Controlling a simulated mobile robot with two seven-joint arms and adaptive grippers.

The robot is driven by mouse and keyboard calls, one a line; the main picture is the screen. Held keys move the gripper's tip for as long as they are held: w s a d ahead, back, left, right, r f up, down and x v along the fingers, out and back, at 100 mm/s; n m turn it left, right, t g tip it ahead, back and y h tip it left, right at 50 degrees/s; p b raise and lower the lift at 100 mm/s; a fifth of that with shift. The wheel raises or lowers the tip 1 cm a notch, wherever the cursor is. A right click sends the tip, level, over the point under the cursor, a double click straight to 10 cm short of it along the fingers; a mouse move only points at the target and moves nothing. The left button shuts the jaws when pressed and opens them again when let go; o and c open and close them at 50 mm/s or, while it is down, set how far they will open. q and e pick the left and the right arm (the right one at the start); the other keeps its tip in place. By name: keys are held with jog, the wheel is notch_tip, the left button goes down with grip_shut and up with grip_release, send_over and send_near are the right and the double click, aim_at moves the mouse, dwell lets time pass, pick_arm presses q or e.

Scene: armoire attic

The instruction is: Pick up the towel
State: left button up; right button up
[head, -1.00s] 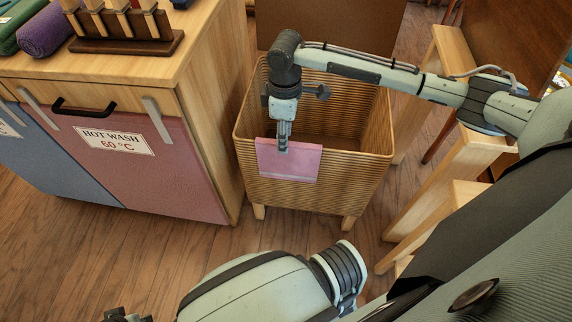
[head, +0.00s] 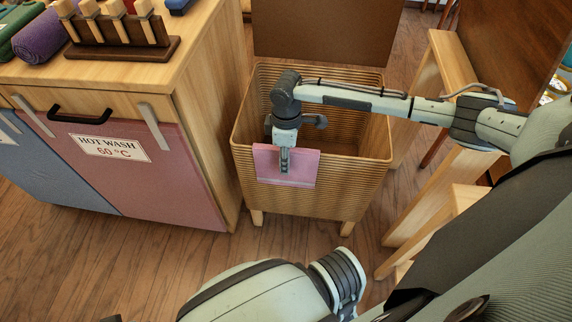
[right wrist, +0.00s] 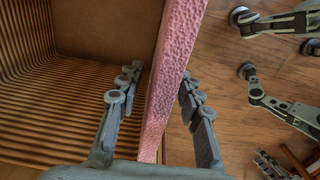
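The pink towel (head: 302,170) hangs over the front rim of the wicker basket (head: 330,208). My right gripper (head: 284,168) points down at that rim, over the towel. In the right wrist view the towel (right wrist: 172,70) runs as a textured pink strip between the two fingers of my right gripper (right wrist: 160,95). One finger is on the basket's inner side, the other on the outer side. A gap shows between the inner finger and the towel; the outer finger is close to it. My left arm crosses the bottom of the head view; its fingers are not clearly shown.
A wooden cabinet (head: 207,110) with a pink "HOT WASH" front (head: 155,180) stands left of the basket. A peg rack (head: 120,48) and a purple rolled towel (head: 40,36) are on its top. Wooden furniture (head: 440,205) stands close on the right. Wooden floor lies in front.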

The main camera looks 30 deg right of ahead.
grip_shut()
jog(key=shift+r, duration=0.1)
